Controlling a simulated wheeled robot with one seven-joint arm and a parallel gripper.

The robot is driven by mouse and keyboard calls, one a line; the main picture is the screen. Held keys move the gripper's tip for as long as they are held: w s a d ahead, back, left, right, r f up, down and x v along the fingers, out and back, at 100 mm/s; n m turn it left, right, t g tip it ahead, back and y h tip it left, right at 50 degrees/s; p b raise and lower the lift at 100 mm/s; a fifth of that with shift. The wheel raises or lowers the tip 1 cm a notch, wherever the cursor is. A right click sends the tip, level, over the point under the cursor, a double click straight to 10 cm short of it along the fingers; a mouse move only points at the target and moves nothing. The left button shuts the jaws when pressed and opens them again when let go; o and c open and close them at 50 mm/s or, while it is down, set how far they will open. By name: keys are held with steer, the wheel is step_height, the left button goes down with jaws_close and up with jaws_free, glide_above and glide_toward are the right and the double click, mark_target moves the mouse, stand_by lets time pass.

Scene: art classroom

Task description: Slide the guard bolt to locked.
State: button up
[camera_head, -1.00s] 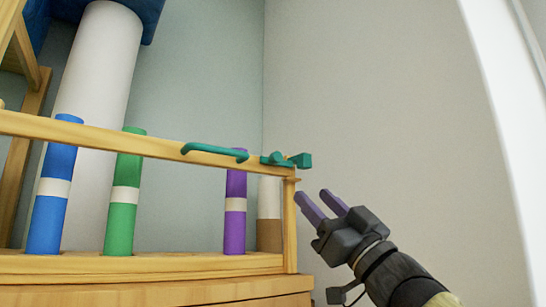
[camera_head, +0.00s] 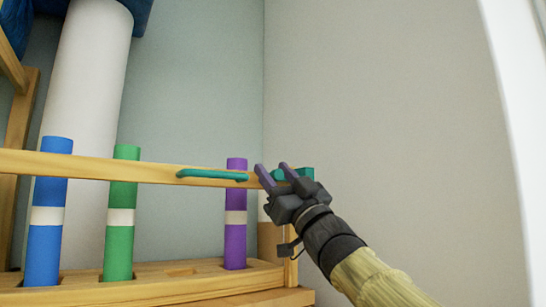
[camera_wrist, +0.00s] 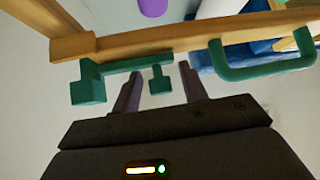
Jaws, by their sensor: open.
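The teal guard bolt (camera_head: 307,173) sits at the right end of the wooden guard rail (camera_head: 80,165), partly hidden behind my gripper (camera_head: 273,167) in the head view. In the wrist view the bolt (camera_wrist: 135,64) runs along the rail, with a large block at its left end and a small hanging knob (camera_wrist: 160,80). My gripper (camera_wrist: 160,70) is open, and the knob appears between its two purple fingers. I cannot tell whether either finger touches it.
A teal U-shaped handle (camera_head: 212,175) is fixed on the rail left of the bolt. Blue (camera_head: 47,215), green (camera_head: 121,215) and purple (camera_head: 235,215) tubes stand in the wooden rack behind the rail. A plain wall is on the right, with free room before it.

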steer(key=shift+w+a+r, duration=0.35)
steer(key=shift+w+r, duration=0.05)
steer(key=shift+r, duration=0.1)
jaws_close()
